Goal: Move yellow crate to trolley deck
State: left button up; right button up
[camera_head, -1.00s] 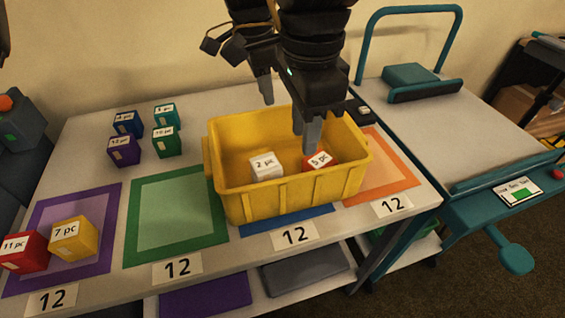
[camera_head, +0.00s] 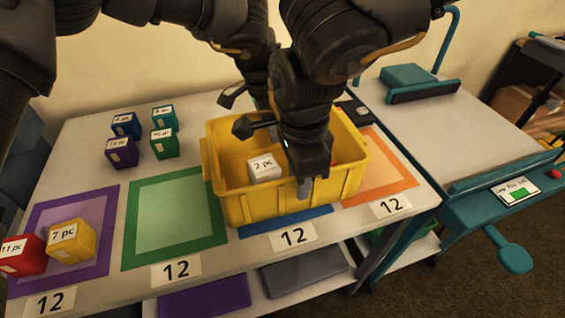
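The yellow crate (camera_head: 252,205) stands on the table over the blue-edged mat. A white "2 pc" box (camera_head: 264,168) is in it, and a red box (camera_head: 334,155) is mostly hidden behind my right gripper. My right gripper (camera_head: 304,187) points down at the crate's near wall, its fingertip overlapping the rim; its finger gap is not visible. My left gripper (camera_head: 274,103) is at the crate's far side, mostly hidden behind the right arm. Whether either touches the crate is unclear. The trolley deck (camera_head: 450,135) is a bare pale surface on the right.
The trolley has a teal handle (camera_head: 449,40) and a teal block (camera_head: 408,76) at its far end. Several small boxes stand at the table's back left. Red (camera_head: 22,256) and yellow (camera_head: 73,241) boxes stand at the front left. The green-edged mat (camera_head: 174,218) is empty.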

pick_arm(q)
grip_shut()
pick_arm(e)
grip_shut()
pick_arm(q)
jog(key=shift+r, duration=0.1)
dwell(1.1)
